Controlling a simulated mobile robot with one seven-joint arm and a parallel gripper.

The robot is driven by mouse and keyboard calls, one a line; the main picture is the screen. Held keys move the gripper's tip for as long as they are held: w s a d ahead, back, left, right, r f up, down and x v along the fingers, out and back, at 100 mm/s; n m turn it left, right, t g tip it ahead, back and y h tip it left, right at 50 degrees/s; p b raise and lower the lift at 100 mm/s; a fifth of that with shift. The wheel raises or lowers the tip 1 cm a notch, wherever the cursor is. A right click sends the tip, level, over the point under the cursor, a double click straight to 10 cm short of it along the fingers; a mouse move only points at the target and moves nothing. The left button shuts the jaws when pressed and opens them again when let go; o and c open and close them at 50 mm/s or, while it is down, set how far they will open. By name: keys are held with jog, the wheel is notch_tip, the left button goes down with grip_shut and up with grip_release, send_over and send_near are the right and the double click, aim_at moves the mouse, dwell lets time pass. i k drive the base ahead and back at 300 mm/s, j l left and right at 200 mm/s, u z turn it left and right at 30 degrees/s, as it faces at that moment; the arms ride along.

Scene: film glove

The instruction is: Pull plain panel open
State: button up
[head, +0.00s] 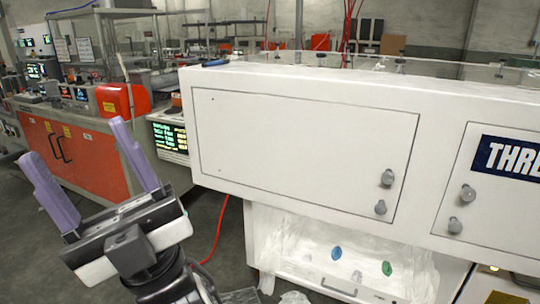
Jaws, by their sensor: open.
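The plain panel (302,148) is a white rectangular door on the front of a long white cabinet. It looks shut, flush with the cabinet face. Two grey round knobs sit near its right edge, an upper knob (388,177) and a lower knob (380,207). My gripper (78,158) is at the left of the view, to the left of the panel and apart from it. Its two purple fingers point up and are spread wide, with nothing between them.
A second panel with a dark lettered label (510,157) and its own knobs is at the right. Below the plain panel is an open bay with clear plastic sheeting (310,245) and a handle. Orange cabinets (75,155) with equipment stand at the left. Grey floor shows between.

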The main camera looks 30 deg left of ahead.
aim_at(336, 155)
jog(key=u, duration=0.75)
jog(key=i+z, duration=0.15)
jog(key=z, duration=0.25)
jog(key=i+z, duration=0.2)
jog(key=z, duration=0.15)
jog(key=i+z, duration=0.15)
jog(key=z, duration=0.25)
